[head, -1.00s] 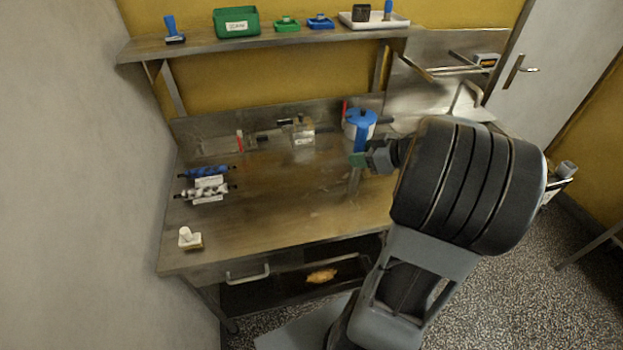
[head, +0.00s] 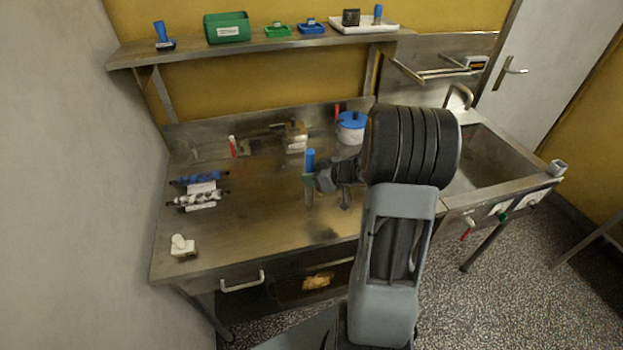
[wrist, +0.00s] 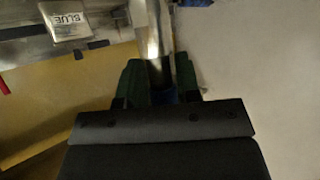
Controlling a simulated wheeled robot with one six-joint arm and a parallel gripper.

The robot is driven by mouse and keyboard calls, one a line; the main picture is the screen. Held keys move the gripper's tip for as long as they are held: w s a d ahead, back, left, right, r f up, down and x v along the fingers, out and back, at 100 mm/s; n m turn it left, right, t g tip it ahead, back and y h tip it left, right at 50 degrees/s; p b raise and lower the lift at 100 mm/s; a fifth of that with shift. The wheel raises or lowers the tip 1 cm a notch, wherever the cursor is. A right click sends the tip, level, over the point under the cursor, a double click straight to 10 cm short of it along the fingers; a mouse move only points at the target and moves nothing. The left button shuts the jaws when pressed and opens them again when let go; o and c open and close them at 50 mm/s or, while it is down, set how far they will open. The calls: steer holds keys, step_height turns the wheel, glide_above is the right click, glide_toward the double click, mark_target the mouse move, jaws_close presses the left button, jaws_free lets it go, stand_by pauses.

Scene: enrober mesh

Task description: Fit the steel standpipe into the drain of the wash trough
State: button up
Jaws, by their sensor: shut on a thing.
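The steel standpipe (head: 309,197) has a blue top and hangs upright over the worktop, its steel part below my gripper. My gripper (head: 309,180) is shut on it just under the blue top. In the wrist view the bright steel tube (wrist: 153,35) runs up between the green fingers of my gripper (wrist: 160,84), with a bit of blue near its base. The wash trough (head: 500,150) is at the right of the worktop, well apart from the pipe. Its drain is not visible; my arm hides the trough's left part.
The worktop (head: 250,225) is mostly clear at the front. Blue and white spiral pieces (head: 198,198) lie left. A faucet (head: 461,93) rises behind the trough.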

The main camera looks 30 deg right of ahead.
steer(key=shift+f, duration=0.65)
steer(key=shift+f, duration=0.15)
steer(key=o, duration=1)
